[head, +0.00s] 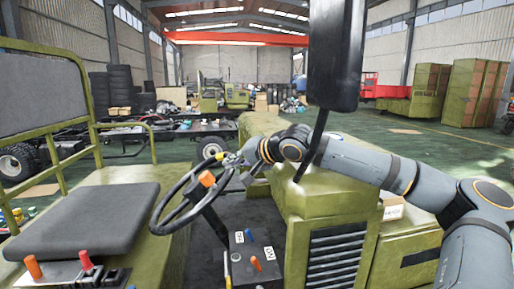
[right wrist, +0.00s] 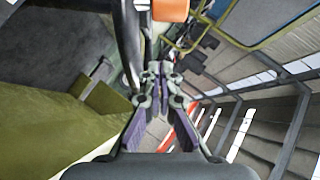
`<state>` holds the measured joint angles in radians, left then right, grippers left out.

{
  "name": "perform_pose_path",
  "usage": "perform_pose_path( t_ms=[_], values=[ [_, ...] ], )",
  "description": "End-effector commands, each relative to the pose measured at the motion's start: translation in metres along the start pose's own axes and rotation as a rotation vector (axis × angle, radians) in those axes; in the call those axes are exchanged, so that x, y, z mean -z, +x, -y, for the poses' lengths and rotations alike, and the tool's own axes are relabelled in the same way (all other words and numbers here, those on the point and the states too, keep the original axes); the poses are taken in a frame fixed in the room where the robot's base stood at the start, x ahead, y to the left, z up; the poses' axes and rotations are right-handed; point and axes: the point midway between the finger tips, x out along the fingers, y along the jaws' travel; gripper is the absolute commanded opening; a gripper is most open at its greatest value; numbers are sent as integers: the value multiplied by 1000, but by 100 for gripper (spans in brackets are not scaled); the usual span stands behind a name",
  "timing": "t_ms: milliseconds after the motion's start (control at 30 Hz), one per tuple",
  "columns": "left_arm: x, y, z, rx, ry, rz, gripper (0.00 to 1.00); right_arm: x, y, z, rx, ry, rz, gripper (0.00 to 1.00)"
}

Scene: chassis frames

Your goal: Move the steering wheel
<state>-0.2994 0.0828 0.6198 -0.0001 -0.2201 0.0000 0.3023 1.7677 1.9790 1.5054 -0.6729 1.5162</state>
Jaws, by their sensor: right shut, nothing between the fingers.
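The steering wheel (head: 168,203) is a dark, tilted ring on a column, with an orange cap (head: 207,178) at its middle and a yellow mark on its rim. My right gripper (head: 226,160) is at the rim's upper right side in the head view. In the right wrist view, its fingers (right wrist: 160,72) come together with nothing between them. The dark rim (right wrist: 128,45) passes just left of the fingertips there, and the orange cap (right wrist: 170,9) shows at the top edge. Whether the fingers touch the rim is unclear. My left gripper is not in view.
A dark seat cushion (head: 84,213) lies left of the wheel. A control box (head: 252,257) with levers stands below it. A green hood (head: 330,195) lies under my right arm, and a dark mirror (head: 335,50) on a stalk rises beside it.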

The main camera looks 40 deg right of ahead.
Motion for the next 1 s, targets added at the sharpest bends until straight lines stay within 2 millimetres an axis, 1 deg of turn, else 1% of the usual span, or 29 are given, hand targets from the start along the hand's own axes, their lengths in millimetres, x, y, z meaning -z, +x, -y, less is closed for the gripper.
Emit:
perform_pose_path(
  t_ms=[33, 233, 367, 400, 467, 533, 667, 800, 1000],
  values=[
    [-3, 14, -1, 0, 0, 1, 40, -3, -3, -4, 6, 2, -3, 0],
    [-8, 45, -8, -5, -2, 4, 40, -7, -25, -6, 9, -1, -1, 0],
    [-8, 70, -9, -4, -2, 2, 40, -10, -49, -7, 8, -2, -3, 0],
    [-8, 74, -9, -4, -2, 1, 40, -9, -58, -6, 7, -3, -5, 0],
    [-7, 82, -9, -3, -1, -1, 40, -10, -71, -5, 7, -3, -5, 0],
    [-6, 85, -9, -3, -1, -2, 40, -10, -83, -3, 4, -2, -4, 0],
    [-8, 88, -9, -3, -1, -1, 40, -11, -96, -2, 2, -1, -1, 0],
    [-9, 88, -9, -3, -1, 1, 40, -11, -100, 0, 1, -1, 0, 0],
    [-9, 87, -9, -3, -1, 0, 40, -11, -100, 0, 0, -1, 0, 0]
  ],
)
